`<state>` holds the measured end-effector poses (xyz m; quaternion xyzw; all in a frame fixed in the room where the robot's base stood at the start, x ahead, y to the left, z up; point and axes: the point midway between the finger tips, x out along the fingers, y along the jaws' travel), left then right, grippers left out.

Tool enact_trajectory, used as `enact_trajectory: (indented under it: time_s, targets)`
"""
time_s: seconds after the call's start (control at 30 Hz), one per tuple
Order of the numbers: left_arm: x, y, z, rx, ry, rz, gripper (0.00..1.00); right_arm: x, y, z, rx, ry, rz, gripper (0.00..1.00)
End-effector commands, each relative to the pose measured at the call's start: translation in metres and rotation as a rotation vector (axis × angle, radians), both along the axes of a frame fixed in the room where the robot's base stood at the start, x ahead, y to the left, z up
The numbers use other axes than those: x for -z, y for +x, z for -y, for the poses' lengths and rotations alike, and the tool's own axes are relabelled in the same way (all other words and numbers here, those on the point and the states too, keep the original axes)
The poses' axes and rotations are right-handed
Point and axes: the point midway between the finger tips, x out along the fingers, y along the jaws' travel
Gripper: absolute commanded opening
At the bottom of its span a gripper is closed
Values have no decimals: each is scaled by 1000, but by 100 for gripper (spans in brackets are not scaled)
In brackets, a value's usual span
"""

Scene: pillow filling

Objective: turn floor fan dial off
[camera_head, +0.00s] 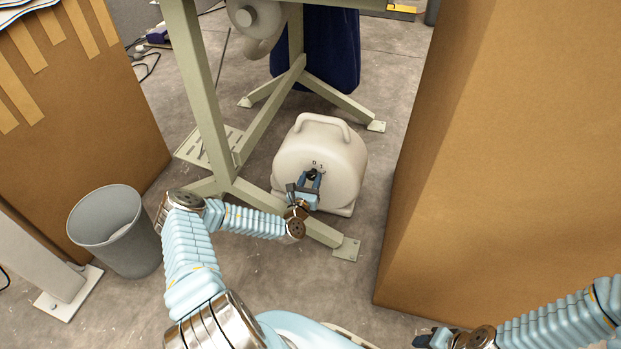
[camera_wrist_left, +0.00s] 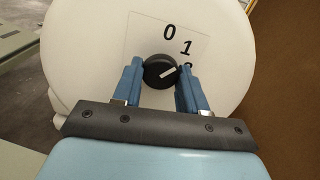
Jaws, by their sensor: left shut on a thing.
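The floor fan (camera_head: 335,160) is a rounded white housing with a top handle, standing on the floor under a metal frame. Its black dial (camera_wrist_left: 158,72) shows in the left wrist view, with a white pointer line slanting up to the right, toward the partly hidden mark below the 1. The marks 0 and 1 sit above and to the upper right of the dial. My left gripper (camera_wrist_left: 161,76) is shut on the dial, one blue finger on each side. It also shows at the fan front in the head view (camera_head: 313,179). My right gripper (camera_head: 433,338) is at the bottom edge, partly cut off.
A large cardboard box (camera_head: 480,160) stands close on the right, and another (camera_head: 90,90) on the left. A grey bin (camera_head: 115,232) stands left of my left arm. The pale green metal frame (camera_head: 240,192) has legs beside the fan. Some floor (camera_head: 330,280) before the fan is clear.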

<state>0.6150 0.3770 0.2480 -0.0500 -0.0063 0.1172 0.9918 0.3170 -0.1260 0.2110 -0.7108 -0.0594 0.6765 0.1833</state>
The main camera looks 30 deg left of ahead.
Motion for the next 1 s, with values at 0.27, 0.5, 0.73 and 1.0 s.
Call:
enact_trajectory:
  time_s: [0.27, 0.5, 0.73, 1.0]
  targets:
    - [-4, 0, 1, -1, -212, 49, 12, -26, 1, 2, 3, -6, 4, 43]
    - [-2, 0, 1, -1, -409, 96, 12, -37, 1, 4, 5, -9, 7, 43]
    - [-1, 0, 1, 0, -557, 133, 12, -43, 0, 1, 1, -6, 5, 43]
    - [0, 0, 1, 0, -656, 155, 11, -46, 0, 0, -1, -4, 4, 43]
